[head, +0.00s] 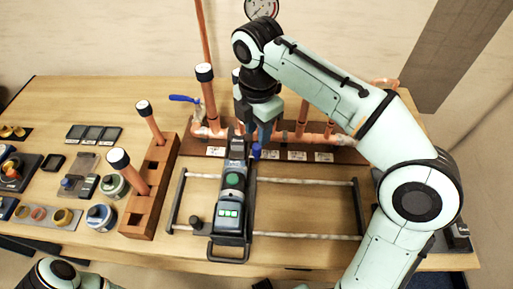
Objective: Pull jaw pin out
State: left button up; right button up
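A press tool (232,190) with a dark body, a green round button and a lit green display lies in the middle of the bench, on a rail frame. Its jaw end points to the copper manifold (290,134) at the back. A small blue piece (256,151), possibly the jaw pin, shows beside the tool's jaw end, just below my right gripper. My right gripper (259,126) points down over the jaw end, in front of the manifold. Its fingertips are small and partly hidden, so its opening is unclear. Part of my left arm shows at the bottom left; its gripper is out of view.
A wooden rack (151,190) with capped copper pipes stands left of the tool. Upright capped pipes (208,95) and a blue-handled valve (186,98) crowd the back. Trays of rings and fittings (48,215) fill the left. The rail frame (305,180) has free room on its right.

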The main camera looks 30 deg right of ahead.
aim_at(257, 146)
notch_tip(257, 146, down, 7)
jog(key=shift+w+r+b, duration=0.15)
jog(key=shift+b, duration=0.6)
pick_arm(q)
jog(key=shift+s+f, duration=0.2)
jog(key=shift+f, duration=0.35)
jog(key=shift+s+f, duration=0.15)
jog(key=shift+f, duration=0.4)
